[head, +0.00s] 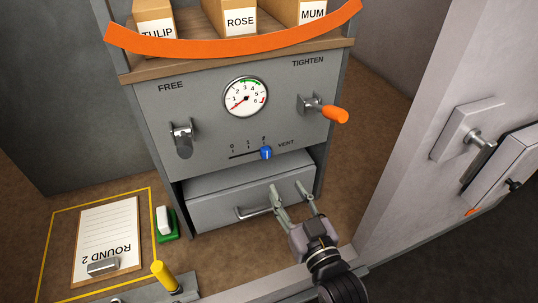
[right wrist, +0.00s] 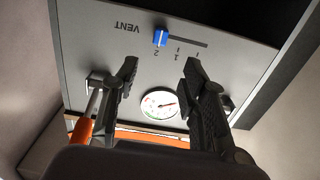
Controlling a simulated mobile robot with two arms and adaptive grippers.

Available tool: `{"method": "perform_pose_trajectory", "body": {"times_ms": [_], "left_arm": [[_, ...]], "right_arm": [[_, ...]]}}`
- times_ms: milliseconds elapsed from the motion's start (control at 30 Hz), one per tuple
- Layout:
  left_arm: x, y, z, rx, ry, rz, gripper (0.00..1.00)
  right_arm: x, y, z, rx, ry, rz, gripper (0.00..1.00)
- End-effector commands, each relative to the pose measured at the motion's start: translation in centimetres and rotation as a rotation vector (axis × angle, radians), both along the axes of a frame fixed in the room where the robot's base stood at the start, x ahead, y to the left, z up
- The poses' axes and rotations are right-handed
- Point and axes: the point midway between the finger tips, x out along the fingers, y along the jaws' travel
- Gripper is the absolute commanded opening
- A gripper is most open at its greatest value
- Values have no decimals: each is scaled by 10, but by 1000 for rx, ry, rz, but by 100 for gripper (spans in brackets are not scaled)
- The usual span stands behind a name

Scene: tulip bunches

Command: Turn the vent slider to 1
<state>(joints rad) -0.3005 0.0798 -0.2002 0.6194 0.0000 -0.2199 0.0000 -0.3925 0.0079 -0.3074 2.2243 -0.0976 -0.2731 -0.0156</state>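The vent slider has a blue knob (head: 266,153) on a short dark slot low on the grey front panel (head: 210,100). The knob stands at the right end of the slot, by the VENT label. In the right wrist view the blue knob (right wrist: 160,36) is beside the mark 2, and the mark 1 lies farther along the slot. My right gripper (head: 292,187) is open and empty, below the knob and in front of the drawer. Its two fingers (right wrist: 158,75) are apart with nothing between them in the right wrist view. My left gripper is not in view.
A round gauge (head: 246,97) sits above the slot. An orange-tipped lever (head: 333,113) sticks out at right, a grey lever (head: 182,138) at left. A drawer (head: 230,205) with a handle is below. A clipboard (head: 105,235) lies at lower left; a door (head: 430,80) stands at right.

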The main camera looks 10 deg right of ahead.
Motion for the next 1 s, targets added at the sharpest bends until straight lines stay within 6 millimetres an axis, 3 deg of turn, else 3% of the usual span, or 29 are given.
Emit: {"method": "perform_pose_trajectory", "body": {"times_ms": [300,500,700,1000], "left_arm": [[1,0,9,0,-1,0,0],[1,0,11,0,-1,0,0],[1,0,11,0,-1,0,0],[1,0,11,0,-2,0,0]], "right_arm": [[69,19,2,1,-2,0,40],[100,27,2,1,-1,0,40],[114,30,0,1,1,0,40],[115,31,0,1,1,0,40]]}}
